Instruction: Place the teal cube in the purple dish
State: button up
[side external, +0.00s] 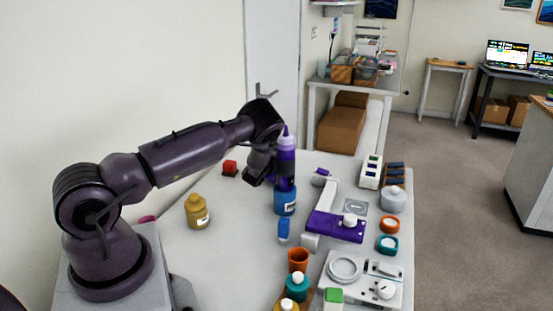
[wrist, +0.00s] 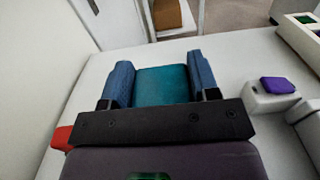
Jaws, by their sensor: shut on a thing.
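The teal cube (wrist: 162,90) is between the two blue fingers of my gripper (wrist: 161,76) in the wrist view, touching both. My gripper (side external: 258,176) is shut on it, over the far left part of the table in the side view. A purple bottle partly covers the gripper there, and I cannot make out the cube in that view. I cannot clearly identify a purple dish in either view. A pinkish thing (side external: 147,218) shows only as a sliver behind my arm.
A purple-capped bottle (side external: 286,160) and a blue jar (side external: 285,201) stand close right of my gripper. A red block (side external: 230,168) lies left; it also shows in the wrist view (wrist: 62,138). A yellow bottle (side external: 197,211) and a purple-and-white device (side external: 337,227) stand nearer.

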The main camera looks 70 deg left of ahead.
jog(key=shift+w+a+f, duration=0.1)
jog(key=shift+w+f, duration=0.05)
jog(key=shift+f, duration=1.55)
jog(key=shift+f, duration=0.4)
jog(key=o, duration=1.1)
jog(key=shift+f, duration=0.1)
jog(key=shift+c, duration=0.2)
